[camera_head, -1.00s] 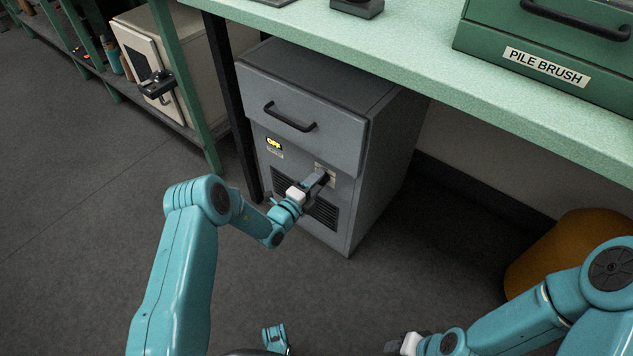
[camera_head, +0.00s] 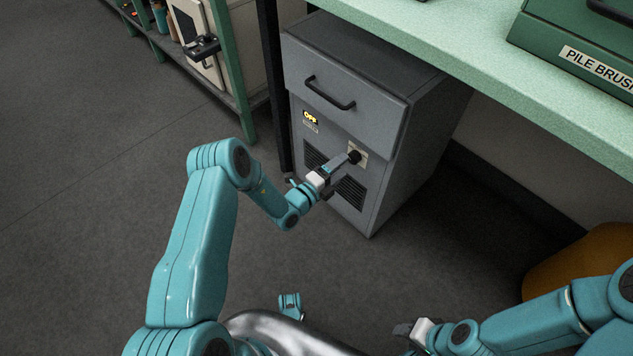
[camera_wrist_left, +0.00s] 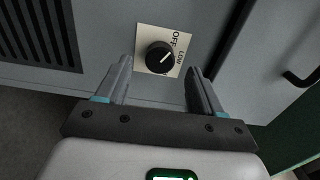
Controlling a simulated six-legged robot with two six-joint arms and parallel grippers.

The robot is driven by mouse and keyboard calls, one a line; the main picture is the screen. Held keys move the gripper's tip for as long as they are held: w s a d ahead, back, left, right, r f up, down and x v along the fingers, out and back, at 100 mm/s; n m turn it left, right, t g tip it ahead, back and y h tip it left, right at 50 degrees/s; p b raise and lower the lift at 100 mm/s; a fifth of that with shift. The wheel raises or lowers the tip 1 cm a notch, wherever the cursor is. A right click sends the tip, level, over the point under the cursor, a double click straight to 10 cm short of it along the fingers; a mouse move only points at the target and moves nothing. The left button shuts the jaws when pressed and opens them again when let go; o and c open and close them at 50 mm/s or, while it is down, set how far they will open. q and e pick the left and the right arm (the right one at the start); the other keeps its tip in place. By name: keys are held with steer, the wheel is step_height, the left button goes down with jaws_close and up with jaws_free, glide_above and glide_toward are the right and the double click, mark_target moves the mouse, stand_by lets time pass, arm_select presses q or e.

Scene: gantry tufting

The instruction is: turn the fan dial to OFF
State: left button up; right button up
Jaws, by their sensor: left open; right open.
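The fan dial (camera_head: 354,157) is a round black knob on a pale plate on the grey cabinet's front. In the left wrist view the dial (camera_wrist_left: 160,57) shows a white pointer line slanting up and right. The plate (camera_wrist_left: 147,34) carries the words OFF and LOW. My right gripper (camera_head: 404,329) is low near the bottom edge, far from the dial.
The grey cabinet (camera_head: 425,130) has a drawer with a black handle (camera_head: 330,93) above the dial and vent slots below. A green worktop (camera_head: 460,40) overhangs it. An orange bin (camera_head: 575,262) stands at right. The floor at left is clear.

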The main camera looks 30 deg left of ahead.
arm_select(q)
steer(key=p+v, duration=0.2)
steer(key=v, duration=1)
steer(key=shift+s, duration=0.1)
steer(key=shift+r, duration=0.1)
